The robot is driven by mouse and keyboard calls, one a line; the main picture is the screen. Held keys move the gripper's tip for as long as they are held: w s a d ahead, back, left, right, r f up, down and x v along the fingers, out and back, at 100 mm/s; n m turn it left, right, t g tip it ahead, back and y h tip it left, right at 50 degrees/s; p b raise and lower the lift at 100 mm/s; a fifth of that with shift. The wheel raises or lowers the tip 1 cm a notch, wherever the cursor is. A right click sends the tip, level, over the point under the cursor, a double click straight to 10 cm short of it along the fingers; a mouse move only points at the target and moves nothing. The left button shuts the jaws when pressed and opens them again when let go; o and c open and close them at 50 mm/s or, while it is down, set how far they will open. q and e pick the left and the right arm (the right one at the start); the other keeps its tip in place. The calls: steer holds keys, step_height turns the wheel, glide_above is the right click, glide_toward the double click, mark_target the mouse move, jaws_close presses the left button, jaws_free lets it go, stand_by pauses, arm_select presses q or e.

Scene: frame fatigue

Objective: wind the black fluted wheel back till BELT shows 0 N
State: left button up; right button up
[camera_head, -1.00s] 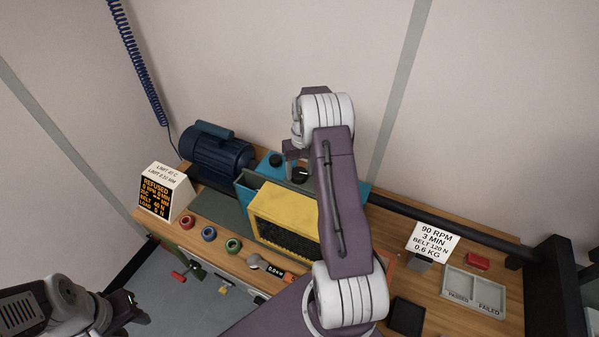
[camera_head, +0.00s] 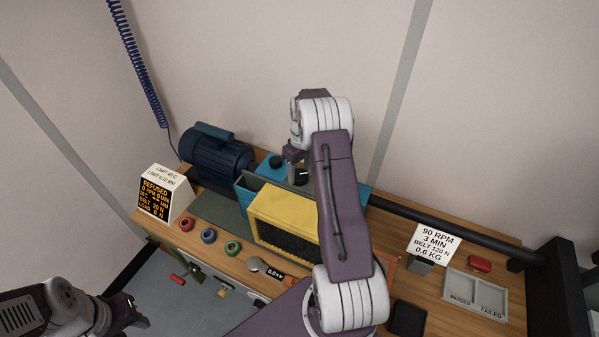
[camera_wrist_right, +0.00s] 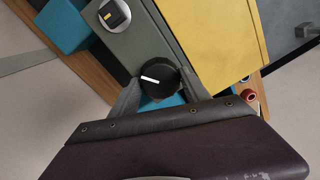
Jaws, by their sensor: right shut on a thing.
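The black fluted wheel (camera_wrist_right: 160,78) with a white pointer mark is on the grey-green housing in the right wrist view. In the head view the wheel (camera_head: 301,176) shows in part beside my right arm. My right gripper (camera_wrist_right: 160,88) is shut on the wheel, one finger on each side. In the head view this gripper (camera_head: 294,160) is partly hidden by its own arm. The display (camera_head: 155,199) on the left shows REFUSED in orange, and its BELT line seems to read 20 N. My left gripper (camera_head: 134,311) is at the lower left, away from the bench; its jaw gap is unclear.
A yellow mesh guard (camera_head: 285,218) stands in front of the housing, a blue motor (camera_head: 215,152) to its left. Red, blue and green rings (camera_head: 209,235) lie at the bench front. A white card (camera_head: 433,240) and a grey two-part tray (camera_head: 476,295) are at the right.

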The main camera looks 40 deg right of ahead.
mark_target(300, 172)
steer(key=shift+w+r, duration=0.15)
steer(key=o, duration=1.3)
steer(key=shift+o, duration=0.4)
step_height(300, 172, up, 9)
steer(key=b, duration=0.2)
steer(key=shift+d+b, duration=0.3)
steer(key=shift+b, duration=0.05)
steer(key=shift+a, duration=0.1)
